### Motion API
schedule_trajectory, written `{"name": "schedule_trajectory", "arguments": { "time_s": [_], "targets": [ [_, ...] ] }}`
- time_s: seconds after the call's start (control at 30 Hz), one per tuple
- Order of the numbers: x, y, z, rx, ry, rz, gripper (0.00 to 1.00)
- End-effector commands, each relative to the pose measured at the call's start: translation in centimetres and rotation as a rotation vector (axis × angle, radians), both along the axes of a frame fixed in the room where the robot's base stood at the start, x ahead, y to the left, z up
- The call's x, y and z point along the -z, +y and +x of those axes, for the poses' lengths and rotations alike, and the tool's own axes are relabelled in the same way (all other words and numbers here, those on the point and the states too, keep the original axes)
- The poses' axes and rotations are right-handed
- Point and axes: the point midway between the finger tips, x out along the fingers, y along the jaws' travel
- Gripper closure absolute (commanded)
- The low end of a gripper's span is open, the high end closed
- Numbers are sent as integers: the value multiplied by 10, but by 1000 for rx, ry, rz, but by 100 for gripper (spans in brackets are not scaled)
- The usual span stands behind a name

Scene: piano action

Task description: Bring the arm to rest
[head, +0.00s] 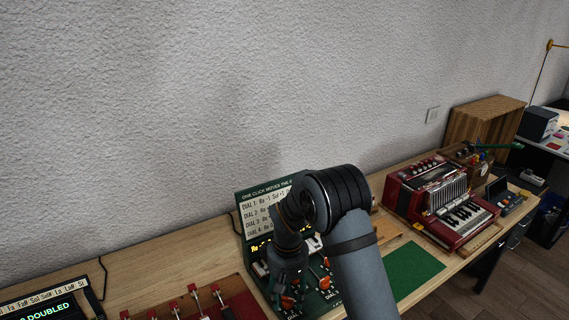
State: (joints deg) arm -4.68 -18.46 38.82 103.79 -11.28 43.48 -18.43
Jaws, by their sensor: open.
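My gripper (286,286) hangs at the end of my grey and black arm, in front of a dark green dial panel. It points down over the panel's lower part, with no held object visible. The fingertips are small and dark against the panel, so any contact with it is unclear. The green dial panel (247,228) stands on the bench with a printed card listing dials, a lit amber display and orange knobs. My arm hides much of its right side.
A red accordion-like instrument (440,200) stands on the wooden bench (160,255) to the right, past a green mat (414,272). A wooden box (484,122) is behind it. Red levers (195,296) and a black display (45,305) are at left. The wall (200,110) is close behind.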

Motion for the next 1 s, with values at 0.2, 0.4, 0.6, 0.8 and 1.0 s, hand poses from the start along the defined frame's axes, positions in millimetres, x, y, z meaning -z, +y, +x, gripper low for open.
{"name": "schedule_trajectory", "arguments": {
  "time_s": [0.2, 0.4, 0.6, 0.8, 1.0],
  "targets": [
    [-2, 0, 0, 284, 1, -1, 57],
    [-3, 0, 0, 546, 1, -1, 57],
    [-3, 0, 0, 804, 2, -1, 57],
    [-4, 0, 0, 1038, 0, -2, 57],
    [-2, 0, 0, 1198, 1, -1, 57]
  ]
}}
